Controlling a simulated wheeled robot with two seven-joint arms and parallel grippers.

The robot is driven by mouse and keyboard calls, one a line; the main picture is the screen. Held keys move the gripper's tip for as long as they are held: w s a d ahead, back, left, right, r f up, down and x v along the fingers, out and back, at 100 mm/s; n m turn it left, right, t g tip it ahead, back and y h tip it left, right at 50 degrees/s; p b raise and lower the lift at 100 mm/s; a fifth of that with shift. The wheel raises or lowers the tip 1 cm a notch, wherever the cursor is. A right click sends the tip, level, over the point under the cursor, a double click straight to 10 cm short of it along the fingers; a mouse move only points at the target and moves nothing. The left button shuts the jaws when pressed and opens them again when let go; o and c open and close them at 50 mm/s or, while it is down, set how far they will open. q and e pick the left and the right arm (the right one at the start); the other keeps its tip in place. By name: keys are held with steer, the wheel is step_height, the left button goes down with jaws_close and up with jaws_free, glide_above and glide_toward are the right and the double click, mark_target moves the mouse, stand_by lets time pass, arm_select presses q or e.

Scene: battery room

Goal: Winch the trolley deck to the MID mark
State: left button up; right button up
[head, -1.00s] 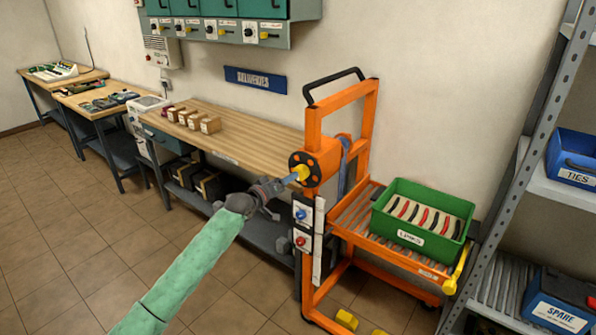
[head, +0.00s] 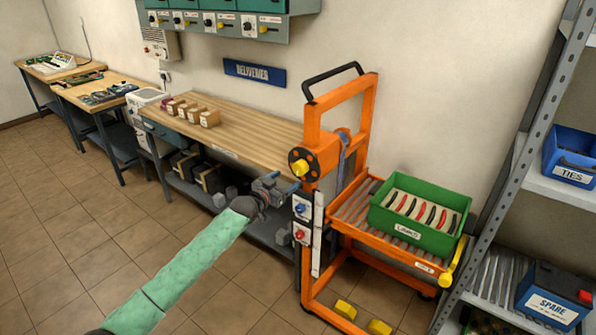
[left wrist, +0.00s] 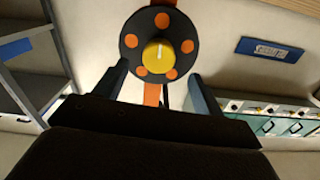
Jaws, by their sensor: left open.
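The orange trolley (head: 313,240) stands right of the wooden bench. Its winch is a dark disc with orange spots and a yellow knob (head: 300,168) in the middle; the knob also shows in the left wrist view (left wrist: 158,56). The roller deck (head: 348,217) carries a green bin (head: 425,222) of red, black and pale items. A white label strip (head: 318,235) runs down the near post; its marks are too small to read. My left gripper (head: 286,184) is open, just below and left of the knob. In the wrist view its fingers stand apart and nothing is between them. My right gripper is not in view.
The bench (head: 240,130) holds several small boxes. A grey shelf rack (head: 530,150) stands at right with a blue TIES bin (head: 572,176) and a SPARE battery (head: 548,308). Yellow blocks (head: 346,310) lie low by the trolley. The floor at left is clear.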

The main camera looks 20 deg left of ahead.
mark_target(297, 171)
arm_select(q)
steer(key=shift+m, duration=0.6)
steer(key=p+x, duration=0.1)
steer(key=x, duration=0.1)
steer(key=p+x, duration=0.1)
steer(key=x, duration=0.1)
steer(key=p+x, duration=0.1)
steer(key=x, duration=0.1)
steer(key=shift+w+d+r, duration=0.1)
steer(key=shift+w+r, duration=0.1)
steer(key=shift+r, duration=0.1)
steer(key=shift+w+d+f, duration=0.2)
steer(key=shift+w+d, duration=0.05)
steer(key=shift+w, duration=0.45)
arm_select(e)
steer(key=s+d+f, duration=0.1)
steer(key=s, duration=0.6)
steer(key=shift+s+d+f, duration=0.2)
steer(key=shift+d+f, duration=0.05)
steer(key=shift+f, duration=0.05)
arm_select(q)
steer(key=c, duration=1)
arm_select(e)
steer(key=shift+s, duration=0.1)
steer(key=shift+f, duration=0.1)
